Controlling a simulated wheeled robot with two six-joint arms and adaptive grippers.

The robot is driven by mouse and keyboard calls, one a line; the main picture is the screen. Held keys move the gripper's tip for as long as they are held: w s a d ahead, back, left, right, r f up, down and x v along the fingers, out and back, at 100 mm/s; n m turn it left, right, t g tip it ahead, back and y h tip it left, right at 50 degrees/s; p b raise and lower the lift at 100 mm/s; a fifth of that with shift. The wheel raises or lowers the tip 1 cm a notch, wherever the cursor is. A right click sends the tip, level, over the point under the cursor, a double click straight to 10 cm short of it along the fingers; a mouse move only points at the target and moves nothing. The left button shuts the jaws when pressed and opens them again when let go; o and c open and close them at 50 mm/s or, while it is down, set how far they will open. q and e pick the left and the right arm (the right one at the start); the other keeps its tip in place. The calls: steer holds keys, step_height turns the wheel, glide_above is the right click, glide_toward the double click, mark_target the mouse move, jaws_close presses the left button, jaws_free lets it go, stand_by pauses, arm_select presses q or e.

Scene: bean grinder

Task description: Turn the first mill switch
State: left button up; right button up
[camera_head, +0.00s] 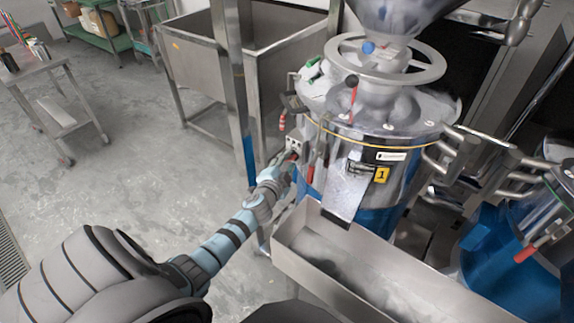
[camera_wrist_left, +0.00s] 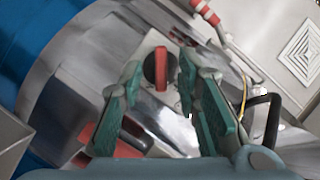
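The first mill (camera_head: 405,175), a steel and blue drum with a yellow "1" label (camera_head: 382,175), stands right of centre in the head view. Its switch box (camera_head: 297,148) is on the drum's left side, partly hidden by my gripper. In the left wrist view the switch shows as a red knob (camera_wrist_left: 161,68) on a dark round base, upright in the picture. My left gripper (camera_head: 286,162) is at the switch box. In the left wrist view its green-padded fingers (camera_wrist_left: 165,90) are apart, with the knob showing between and beyond them; contact cannot be told. My right gripper is not in view.
A steel trough (camera_head: 385,278) juts out in front of the mill. A steel post (camera_head: 234,85) and a sink (camera_head: 275,50) stand behind my left arm. A second blue mill (camera_head: 510,255) is at the right.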

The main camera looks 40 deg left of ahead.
arm_select(q)
steer(key=shift+w+a, duration=0.15)
steer(key=shift+w, duration=0.2)
jaws_close()
steer(key=shift+f, duration=0.1)
steer(key=shift+f+m+t+y+b, duration=0.15)
steer(key=shift+m+t+y+b, duration=0.4)
steer(key=shift+m+b, duration=1.55)
steer(key=shift+f+m+t+y+b, duration=0.1)
steer(key=shift+m+t+y+b, duration=0.65)
steer(key=shift+b, duration=2.4)
steer(key=shift+m+g, duration=0.25)
steer(key=shift+g, duration=0.05)
